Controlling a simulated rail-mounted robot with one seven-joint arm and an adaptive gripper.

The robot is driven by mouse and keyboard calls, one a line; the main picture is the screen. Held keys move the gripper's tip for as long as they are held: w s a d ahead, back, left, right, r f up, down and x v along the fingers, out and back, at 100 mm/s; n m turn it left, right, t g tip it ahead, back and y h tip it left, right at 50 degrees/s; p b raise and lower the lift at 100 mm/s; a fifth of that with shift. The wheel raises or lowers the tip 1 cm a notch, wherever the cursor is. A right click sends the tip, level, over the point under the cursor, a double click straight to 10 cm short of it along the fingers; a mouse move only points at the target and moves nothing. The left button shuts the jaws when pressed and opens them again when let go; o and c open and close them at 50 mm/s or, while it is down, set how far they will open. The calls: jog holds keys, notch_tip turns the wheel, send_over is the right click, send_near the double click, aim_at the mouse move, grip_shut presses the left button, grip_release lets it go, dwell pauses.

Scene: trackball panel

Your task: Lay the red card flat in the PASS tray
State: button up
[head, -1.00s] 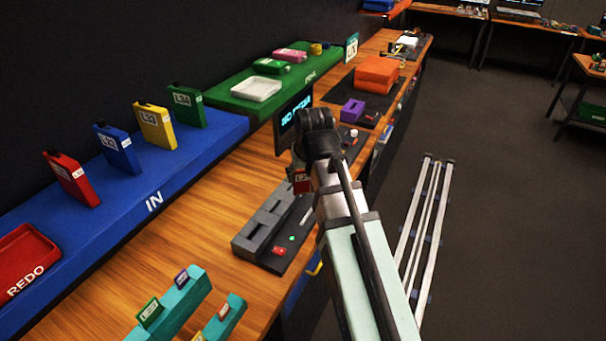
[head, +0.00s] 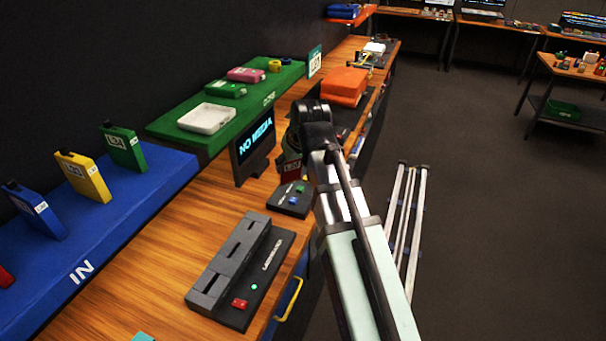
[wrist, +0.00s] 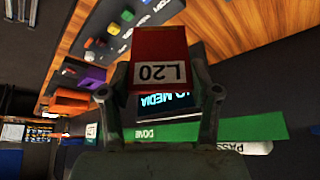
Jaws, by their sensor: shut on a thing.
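The red card (wrist: 158,48), labelled L20, is held between the two fingers of my gripper (wrist: 160,80) in the wrist view. In the head view the card (head: 291,170) shows partly below the dark wrist, above the bench and right of the monitor. My gripper's fingers are mostly hidden there by my arm. The white PASS tray (head: 206,119) sits on the near end of the green shelf, left of and apart from my gripper. Part of the tray, with the letters PASS, shows at the lower right of the wrist view (wrist: 245,147).
The NO MEDIA monitor (head: 254,150) stands between the card and the tray. The green shelf (head: 240,110) also holds green, pink and yellow items. The blue IN shelf (head: 130,225) bears upright cards. A grey slotted reader (head: 237,262) lies on the wooden bench.

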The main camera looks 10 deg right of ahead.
jog(key=w+a+r+n+t+y+p, duration=0.1)
jog(key=w+a+r+n+y, duration=0.2)
jog(key=w+a+r, duration=0.4)
jog(key=w+a+r+n+t+y+p, duration=0.1)
jog(key=w+a+r+n+y+p, duration=0.2)
jog(key=r, duration=0.5)
jog(key=shift+w+a+r+n+t+y+b, duration=0.1)
jog(key=shift+w+a+n+y+b, duration=0.45)
jog(key=shift+w+a, duration=0.9)
jog(key=shift+w+a+f+n+t+y+b, duration=0.2)
jog(key=shift+w+a+y+b, duration=0.6)
jog(key=shift+a, duration=1.3)
jog(key=shift+w+a+r+n+y+b, duration=0.2)
jog(key=shift+w+a+n+y+b, duration=0.25)
jog(key=shift+w+a+y, duration=0.9)
jog(key=shift+s+a+f+h+b, duration=0.2)
jog(key=shift+f+h+b, duration=0.1)
jog(key=shift+f+b, duration=0.35)
jog(key=shift+s+a+f+h+b, duration=0.1)
jog(key=shift+a+f+h+b, duration=0.15)
jog(key=shift+f+b, duration=0.35)
jog(key=shift+f, duration=0.15)
jog(key=o, duration=1.2)
jog(key=shift+o, duration=0.2)
